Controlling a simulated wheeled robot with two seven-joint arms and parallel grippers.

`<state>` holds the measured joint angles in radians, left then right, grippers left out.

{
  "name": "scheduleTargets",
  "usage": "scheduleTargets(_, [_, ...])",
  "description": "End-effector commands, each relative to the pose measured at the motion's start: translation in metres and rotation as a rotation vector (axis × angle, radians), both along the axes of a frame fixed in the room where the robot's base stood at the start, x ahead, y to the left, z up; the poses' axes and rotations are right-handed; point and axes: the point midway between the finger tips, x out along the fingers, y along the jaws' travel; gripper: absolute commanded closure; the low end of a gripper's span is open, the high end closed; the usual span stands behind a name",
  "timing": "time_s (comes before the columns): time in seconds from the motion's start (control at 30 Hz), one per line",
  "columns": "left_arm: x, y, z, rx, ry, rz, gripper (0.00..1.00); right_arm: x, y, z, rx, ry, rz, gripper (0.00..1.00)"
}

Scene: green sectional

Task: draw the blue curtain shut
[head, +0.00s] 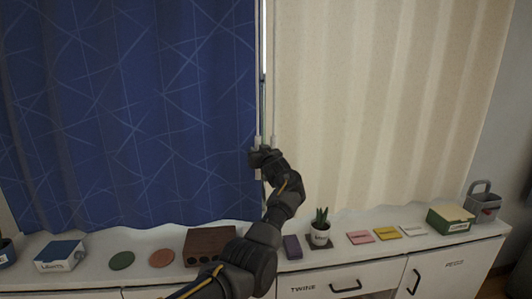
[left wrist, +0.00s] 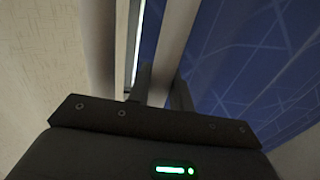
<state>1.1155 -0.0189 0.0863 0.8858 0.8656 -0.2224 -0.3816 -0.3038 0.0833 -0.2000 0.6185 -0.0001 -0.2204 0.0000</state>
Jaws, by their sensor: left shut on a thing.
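The blue curtain (head: 130,110) with pale crossing lines hangs over the left half of the head view. It also fills the right of the left wrist view (left wrist: 240,60). A thin pale wand (head: 258,80) hangs at its right edge. My left gripper (head: 259,152) is shut on the wand's lower end. In the left wrist view the wand (left wrist: 172,40) runs down between my two fingers (left wrist: 162,92). A narrow bright gap (head: 263,45) shows between the blue curtain and the cream curtain (head: 380,100). My right gripper is out of view.
A second wand (head: 274,80) hangs at the cream curtain's edge, close to my left gripper. A white cabinet (head: 400,258) below holds a potted plant (head: 320,228), a brown block with holes (head: 208,243), a lights box (head: 60,256), a green box (head: 450,218) and a grey caddy (head: 483,204).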

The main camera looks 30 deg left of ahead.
Motion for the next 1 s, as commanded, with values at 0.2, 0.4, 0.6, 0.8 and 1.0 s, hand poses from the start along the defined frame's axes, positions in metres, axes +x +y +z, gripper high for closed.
scheduleTargets(0.2, [-0.0013, 0.0055, 0.0001, -0.001, -0.001, 0.016, 1.00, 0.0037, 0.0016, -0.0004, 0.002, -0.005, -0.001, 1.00])
scheduleTargets(0.4, [-0.0006, 0.0042, 0.0006, 0.000, -0.001, 0.014, 1.00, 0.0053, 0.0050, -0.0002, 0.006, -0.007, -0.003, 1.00])
scheduleTargets(0.6, [-0.0004, 0.0037, 0.0010, -0.001, -0.002, 0.013, 0.69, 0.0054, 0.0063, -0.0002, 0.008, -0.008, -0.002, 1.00])
scheduleTargets(0.8, [-0.0012, 0.0052, 0.0010, 0.000, -0.003, 0.015, 0.59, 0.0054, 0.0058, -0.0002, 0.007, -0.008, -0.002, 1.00])
scheduleTargets(1.0, [-0.0015, 0.0058, 0.0009, 0.001, -0.002, 0.016, 0.59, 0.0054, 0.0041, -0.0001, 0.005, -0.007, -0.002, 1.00])
